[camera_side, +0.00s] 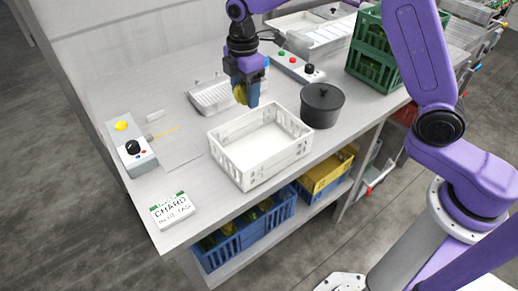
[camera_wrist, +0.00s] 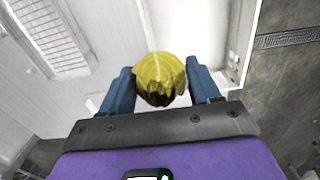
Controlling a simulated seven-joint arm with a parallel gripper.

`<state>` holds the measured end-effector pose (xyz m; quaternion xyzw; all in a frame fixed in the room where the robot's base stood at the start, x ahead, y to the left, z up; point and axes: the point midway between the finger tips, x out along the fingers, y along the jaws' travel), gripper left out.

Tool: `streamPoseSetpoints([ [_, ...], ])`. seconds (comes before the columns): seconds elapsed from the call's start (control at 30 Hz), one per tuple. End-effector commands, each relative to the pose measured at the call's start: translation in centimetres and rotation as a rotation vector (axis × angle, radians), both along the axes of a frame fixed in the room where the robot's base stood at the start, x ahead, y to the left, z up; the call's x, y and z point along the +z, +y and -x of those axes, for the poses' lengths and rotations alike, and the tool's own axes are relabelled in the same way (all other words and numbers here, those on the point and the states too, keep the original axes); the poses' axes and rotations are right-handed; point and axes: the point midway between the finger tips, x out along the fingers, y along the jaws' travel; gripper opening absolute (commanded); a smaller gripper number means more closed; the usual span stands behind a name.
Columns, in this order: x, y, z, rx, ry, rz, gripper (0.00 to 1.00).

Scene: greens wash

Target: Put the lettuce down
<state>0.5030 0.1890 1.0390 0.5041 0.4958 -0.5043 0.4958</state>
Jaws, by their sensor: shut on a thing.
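My gripper (camera_side: 246,94) is shut on a yellow-green lettuce (camera_side: 240,94) and holds it in the air above the counter. In the wrist view the lettuce (camera_wrist: 160,78) sits between the two blue fingers of my gripper (camera_wrist: 162,90). In the side view a finger hides part of the lettuce. The lettuce is above and behind the white crate (camera_side: 219,156), near its back edge. The part of the crate's floor that shows is bare.
A dark lidded pot (camera_side: 321,106) stands right of the crate. A white slatted tray (camera_side: 211,97) lies behind it. A control box (camera_side: 131,147) and a chard sign (camera_side: 172,209) are at the left. Green crates (camera_side: 372,68) are stacked at the back right. The counter's front left is mostly clear.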

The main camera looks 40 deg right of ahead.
Motion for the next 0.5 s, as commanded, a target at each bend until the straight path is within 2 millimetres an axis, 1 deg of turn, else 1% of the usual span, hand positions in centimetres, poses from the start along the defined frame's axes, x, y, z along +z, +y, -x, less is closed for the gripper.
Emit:
streamPoseSetpoints([
  [0.03, 0.5, -0.1, 1.3, 0.004, -0.002, -0.001, 0.3],
  [0.2, 1.4, -0.9, 5.6, 0.008, -0.003, -0.001, 0.3],
  [0.37, 1.7, -2.0, 9.8, 0.011, -0.004, -0.002, 0.3],
  [0.5, 1.6, -3.1, 13.4, 0.016, -0.003, -0.001, 0.3],
])
